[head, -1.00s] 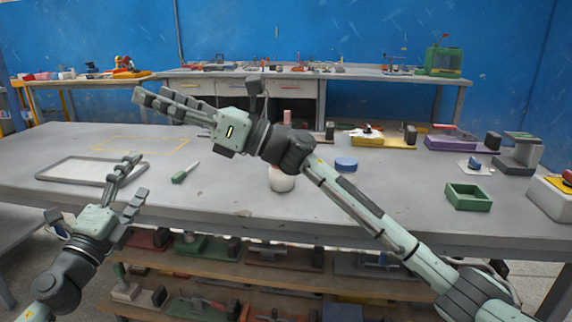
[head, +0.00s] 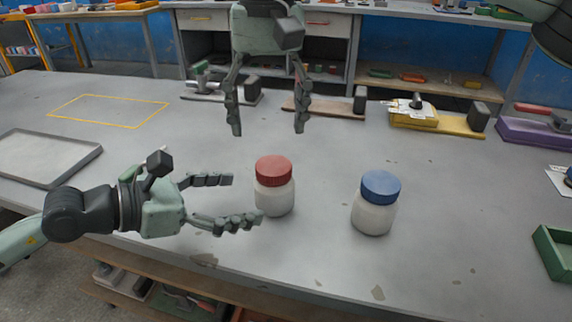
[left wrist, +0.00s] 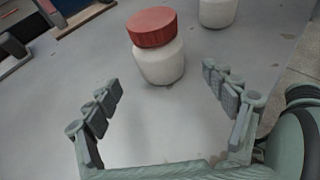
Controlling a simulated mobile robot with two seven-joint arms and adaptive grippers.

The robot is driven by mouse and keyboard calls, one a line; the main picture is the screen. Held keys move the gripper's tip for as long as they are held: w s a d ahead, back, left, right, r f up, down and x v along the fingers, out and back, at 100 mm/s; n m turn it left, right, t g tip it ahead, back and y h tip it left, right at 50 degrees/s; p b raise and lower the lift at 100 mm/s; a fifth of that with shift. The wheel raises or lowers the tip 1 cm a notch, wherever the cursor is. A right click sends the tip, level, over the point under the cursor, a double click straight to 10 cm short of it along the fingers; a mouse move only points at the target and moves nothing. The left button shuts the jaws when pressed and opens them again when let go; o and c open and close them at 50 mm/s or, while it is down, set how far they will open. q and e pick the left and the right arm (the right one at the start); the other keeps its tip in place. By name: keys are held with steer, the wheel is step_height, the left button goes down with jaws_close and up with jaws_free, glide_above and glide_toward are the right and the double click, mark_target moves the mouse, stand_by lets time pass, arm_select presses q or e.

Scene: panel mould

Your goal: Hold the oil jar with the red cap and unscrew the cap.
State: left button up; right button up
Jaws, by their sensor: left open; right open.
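The oil jar with the red cap (head: 274,186) stands upright on the grey table, a white jar with its red cap (head: 273,169) on top. It also shows in the left wrist view (left wrist: 160,62), ahead of the fingers. My left gripper (head: 247,199) is open at the jar's left side, fingers pointing at it; in the left wrist view the space between the fingers is empty. My right gripper (head: 268,131) is open, pointing down, above and behind the jar in the head view, and empty. A similar white jar with a blue cap (head: 376,203) stands to the right.
A grey tray (head: 45,158) lies at the left, with a yellow outlined rectangle (head: 108,110) behind it. Fixtures on yellow (head: 437,119) and purple (head: 535,135) bases stand at the back right. A green box (head: 552,252) is at the right edge. The table between the jars is clear.

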mark_target(274, 195)
arm_select(q)
steer(key=shift+w+d+f, duration=0.1)
steer(key=shift+d+f, duration=0.1)
arm_select(e)
steer(key=shift+w+d, duration=0.3)
arm_select(q)
steer(key=shift+w+d, duration=0.15)
steer(key=shift+d, duration=0.05)
arm_select(e)
steer(key=shift+r, duration=0.1)
arm_select(q)
steer(key=shift+x, duration=3.45)
arm_select(e)
steer(key=shift+s, duration=0.1)
